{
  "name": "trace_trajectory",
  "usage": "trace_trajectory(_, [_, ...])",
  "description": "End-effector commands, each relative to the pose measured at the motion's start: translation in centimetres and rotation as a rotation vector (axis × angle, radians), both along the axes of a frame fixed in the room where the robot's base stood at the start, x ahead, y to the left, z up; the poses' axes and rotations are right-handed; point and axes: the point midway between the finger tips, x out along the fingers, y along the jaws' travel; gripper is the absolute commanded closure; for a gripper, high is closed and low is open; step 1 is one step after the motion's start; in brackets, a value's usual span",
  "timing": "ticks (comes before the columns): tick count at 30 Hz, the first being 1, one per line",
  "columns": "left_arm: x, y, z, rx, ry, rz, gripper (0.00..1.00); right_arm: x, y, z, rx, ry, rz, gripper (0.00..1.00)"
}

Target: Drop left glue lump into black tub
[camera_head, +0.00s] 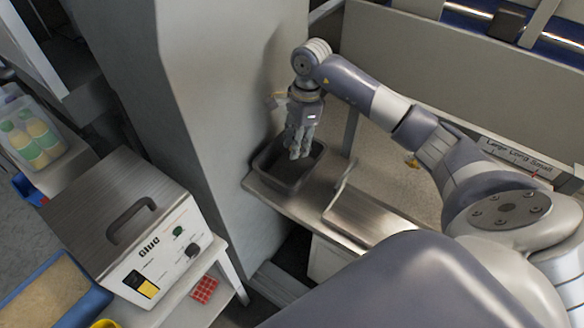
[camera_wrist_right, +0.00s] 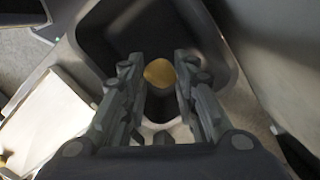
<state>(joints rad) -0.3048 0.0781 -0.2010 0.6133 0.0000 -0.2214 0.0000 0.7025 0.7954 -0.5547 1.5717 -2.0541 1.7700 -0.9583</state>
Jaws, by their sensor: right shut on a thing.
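The black tub (camera_head: 262,160) stands at the left end of the metal shelf in the head view. In the right wrist view the dark tub (camera_wrist_right: 222,65) lies below the fingers. My right gripper (camera_head: 298,150) points down over the tub. In the right wrist view a tan glue lump (camera_wrist_right: 159,72) sits between the fingertips of the right gripper (camera_wrist_right: 158,75), which is shut on it. The lump is hidden by the fingers in the head view. Another small tan lump (camera_head: 413,162) shows on the beige surface beside my right arm. My left gripper is not in view.
A tall grey column (camera_head: 215,110) is close on the tub's left.

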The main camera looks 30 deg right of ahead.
Motion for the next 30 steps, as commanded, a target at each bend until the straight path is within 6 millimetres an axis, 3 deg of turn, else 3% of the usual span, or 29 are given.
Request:
trace_trajectory(9, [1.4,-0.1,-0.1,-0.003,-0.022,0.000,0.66,0.0,0.0,-0.5,0.000,-0.002,-0.001,0.83])
trace_trajectory(10, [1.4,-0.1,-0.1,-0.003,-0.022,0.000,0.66,0.0,0.0,-0.5,0.000,-0.002,-0.001,0.70])
trace_trajectory(13, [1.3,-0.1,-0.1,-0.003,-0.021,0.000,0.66,0.0,0.0,-0.5,0.000,-0.002,-0.001,0.49])
trace_trajectory(24, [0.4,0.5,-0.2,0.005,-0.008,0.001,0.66,0.1,-0.1,-0.2,-0.001,-0.003,0.000,0.49])
trace_trajectory(30, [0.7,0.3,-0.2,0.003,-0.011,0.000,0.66,0.1,-0.5,2.5,-0.002,-0.007,-0.001,0.49])
